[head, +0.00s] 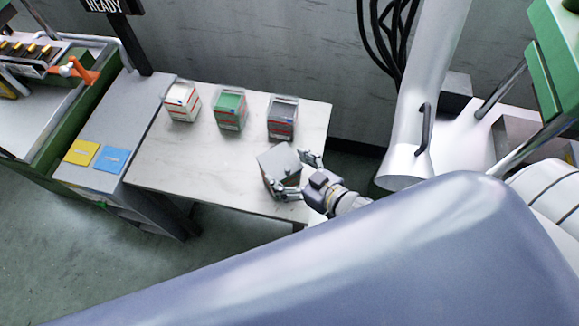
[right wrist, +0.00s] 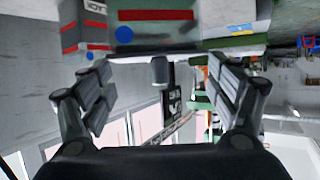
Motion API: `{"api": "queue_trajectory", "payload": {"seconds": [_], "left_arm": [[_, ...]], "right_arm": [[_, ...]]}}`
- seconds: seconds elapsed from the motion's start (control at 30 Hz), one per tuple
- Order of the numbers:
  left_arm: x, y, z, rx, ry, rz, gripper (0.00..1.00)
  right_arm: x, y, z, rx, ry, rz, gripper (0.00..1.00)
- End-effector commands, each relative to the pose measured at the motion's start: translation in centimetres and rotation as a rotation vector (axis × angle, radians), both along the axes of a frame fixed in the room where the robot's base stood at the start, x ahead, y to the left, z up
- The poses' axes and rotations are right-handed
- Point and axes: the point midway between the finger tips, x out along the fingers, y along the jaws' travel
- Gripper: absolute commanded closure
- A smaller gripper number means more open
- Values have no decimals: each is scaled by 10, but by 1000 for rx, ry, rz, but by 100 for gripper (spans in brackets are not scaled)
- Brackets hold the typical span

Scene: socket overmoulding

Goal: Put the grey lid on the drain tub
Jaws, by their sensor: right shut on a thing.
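The grey lid (head: 278,159) is a square plate over the front right of the white table in the head view. My right gripper (head: 298,173) is at its right side with fingers spread, shut on the lid. In the right wrist view, the lid's grey edge (right wrist: 190,52) spans between the fingertips, with a knob-like stub (right wrist: 160,71) in the middle. Something darker shows beneath the lid in the head view; I cannot tell whether it is the drain tub or whether the lid touches it. My left gripper is not in view.
On the white table (head: 215,165) stand a white tub (head: 182,102), a green tub (head: 230,111) and a grey tub (head: 282,119) in a row at the back. The table's left front is clear. A side bench holds a yellow card (head: 81,152) and a blue card (head: 112,159).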

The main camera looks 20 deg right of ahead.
Motion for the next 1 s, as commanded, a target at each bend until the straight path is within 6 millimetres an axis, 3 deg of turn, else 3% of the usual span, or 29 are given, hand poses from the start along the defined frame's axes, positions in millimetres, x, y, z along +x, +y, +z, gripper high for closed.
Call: {"api": "queue_trajectory", "payload": {"seconds": [0.33,0.37,0.43,0.87,1.0], "left_arm": [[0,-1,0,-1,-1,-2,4],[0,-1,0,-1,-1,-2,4],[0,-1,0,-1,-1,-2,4],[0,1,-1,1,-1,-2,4],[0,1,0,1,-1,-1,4]], "right_arm": [[0,0,-1,0,-1,0,41],[0,0,-1,0,-1,0,13],[0,0,-1,0,-1,0,0],[-1,0,-1,0,0,0,0],[-9,-4,2,0,1,1,0]]}}
